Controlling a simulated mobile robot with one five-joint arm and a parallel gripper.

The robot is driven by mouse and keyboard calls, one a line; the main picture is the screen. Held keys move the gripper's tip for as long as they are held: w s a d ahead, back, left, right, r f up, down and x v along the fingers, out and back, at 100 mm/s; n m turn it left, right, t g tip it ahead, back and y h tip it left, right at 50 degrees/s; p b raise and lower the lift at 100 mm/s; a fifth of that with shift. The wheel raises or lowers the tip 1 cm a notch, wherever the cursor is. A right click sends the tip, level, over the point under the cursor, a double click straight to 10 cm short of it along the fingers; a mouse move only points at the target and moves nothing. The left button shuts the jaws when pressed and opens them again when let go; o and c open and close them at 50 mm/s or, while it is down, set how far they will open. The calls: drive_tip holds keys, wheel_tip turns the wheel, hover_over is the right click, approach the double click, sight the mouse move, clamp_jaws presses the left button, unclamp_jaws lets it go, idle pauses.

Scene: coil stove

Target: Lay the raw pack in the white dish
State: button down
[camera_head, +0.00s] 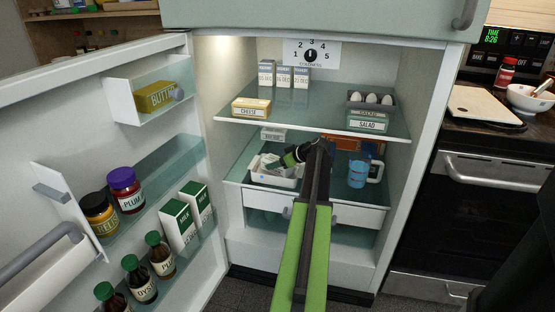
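A white dish (282,182) stands on the left of the fridge's lower glass shelf. Something pale, with dark parts, shows inside it, too small to make out. My gripper (283,160) reaches into the fridge from the right and is over the dish. I cannot tell whether its fingers are open or shut, or whether they hold the pale thing. No pack can be read as raw from here. A small pale labelled box (273,134) sits behind the dish, and an orange-red thing (345,143) behind my arm; their labels are unreadable.
The upper shelf (300,120) lies close above my gripper, with cheese (250,108), cartons, eggs and salad (367,124). A blue jug (359,174) stands right of my arm. The open door (60,145) holds jars and bottles at left.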

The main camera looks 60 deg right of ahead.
drive_tip(key=shift+f+b, duration=0.9)
drive_tip(key=shift+b, duration=0.25)
drive_tip(key=shift+c, duration=2.2)
unclamp_jaws()
